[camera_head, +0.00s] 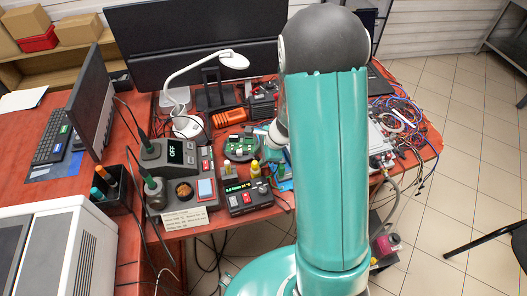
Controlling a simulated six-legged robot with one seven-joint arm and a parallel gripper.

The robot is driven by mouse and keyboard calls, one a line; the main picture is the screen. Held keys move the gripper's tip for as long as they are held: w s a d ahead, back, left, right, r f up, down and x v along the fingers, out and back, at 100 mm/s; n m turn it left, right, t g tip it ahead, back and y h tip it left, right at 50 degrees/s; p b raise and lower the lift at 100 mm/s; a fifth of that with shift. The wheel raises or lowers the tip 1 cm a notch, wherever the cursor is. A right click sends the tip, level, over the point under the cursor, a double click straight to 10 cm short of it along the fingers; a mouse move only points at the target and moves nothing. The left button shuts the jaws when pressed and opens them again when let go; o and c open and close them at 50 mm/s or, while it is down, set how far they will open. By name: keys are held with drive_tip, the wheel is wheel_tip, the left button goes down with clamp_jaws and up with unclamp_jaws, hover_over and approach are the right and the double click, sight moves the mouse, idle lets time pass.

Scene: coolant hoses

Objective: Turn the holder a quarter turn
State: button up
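A green circuit board (238,144) sits near the middle of the red workbench, on what looks like a round holder. The holder's lower part is hard to make out at this size. My teal arm rises in front of the bench, just right of the board. The end of my arm, with my gripper (268,139), shows only as a small grey and teal part close to the board's right side. The fingers are too small and too hidden to tell whether they are open or touch the holder.
A soldering station (168,152) reading OFF and a black power unit (248,196) stand in front and left. A white lamp (234,60) arches behind. An orange tool (229,118) lies behind the board. Tangled cables (402,120) cover the right end.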

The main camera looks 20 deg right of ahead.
drive_tip(key=v, duration=1.3)
drive_tip(key=shift+r, duration=0.35)
drive_tip(key=shift+s+d, duration=0.1)
